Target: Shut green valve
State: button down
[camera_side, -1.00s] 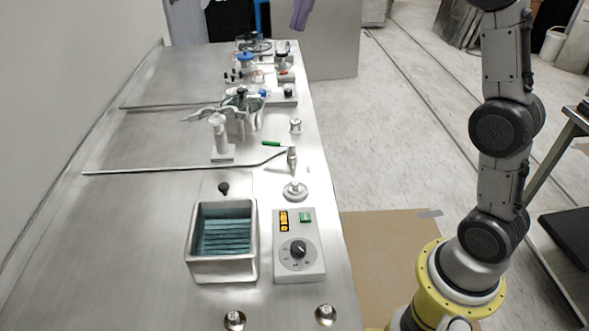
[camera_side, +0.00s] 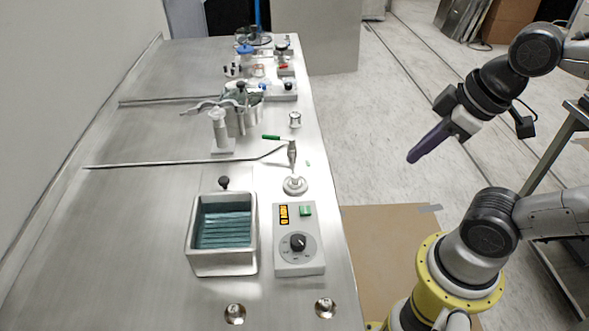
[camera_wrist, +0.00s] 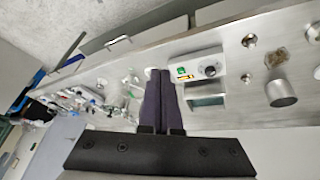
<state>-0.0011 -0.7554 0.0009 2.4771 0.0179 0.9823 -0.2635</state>
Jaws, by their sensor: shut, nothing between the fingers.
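The green valve handle (camera_side: 271,137) is a small green lever on a metal valve fitting (camera_side: 291,152) near the right edge of the steel bench, beside a long thin rod. The lever points left in the side view. My gripper (camera_side: 412,160) has purple fingers and hangs in the air right of the bench, clear of the valve, with the fingers pointing down and left. In the wrist view the two purple fingers (camera_wrist: 162,72) lie together, shut and empty. The valve is too small or hidden to make out surely there.
A control box with a dial (camera_side: 299,256) and a metal bath (camera_side: 222,262) stand in front of the valve. A round white fitting (camera_side: 295,186) sits just before it. A clamp stand (camera_side: 220,146) and glassware stand left and behind. Free air lies between gripper and bench.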

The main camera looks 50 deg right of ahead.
jog(key=shift+w+d+f+m+t, duration=0.15)
jog(key=shift+w+m+t, duration=0.3)
jog(key=shift+m, duration=0.75)
jog(key=c, duration=1.3)
grip_release()
jog(key=shift+w, duration=0.15)
jog(key=shift+c, duration=0.2)
jog(key=shift+o, duration=2.5)
jog(key=shift+n+h, duration=0.3)
jog(key=shift+n, duration=0.2)
jog(key=r, duration=0.1)
jog(key=w+r, duration=0.1)
jog(key=r, duration=0.1)
jog(key=w+r, duration=0.1)
jog(key=shift+d+r, duration=0.3)
jog(key=w+r+n, duration=0.1)
jog(key=w+r, duration=0.3)
jog(key=w, duration=0.1)
jog(key=n+g+h, duration=0.2)
jog(key=n+g, duration=0.1)
jog(key=g, duration=0.2)
send_over(271, 136)
jog(key=s+a, duration=0.2)
jog(key=a, duration=0.1)
jog(key=s+a+f+x, duration=0.1)
jog(key=a+x, duration=0.1)
jog(key=x, duration=1.7)
jog(key=w+x, duration=0.1)
jog(key=x, duration=0.3)
jog(key=shift+f, duration=0.15)
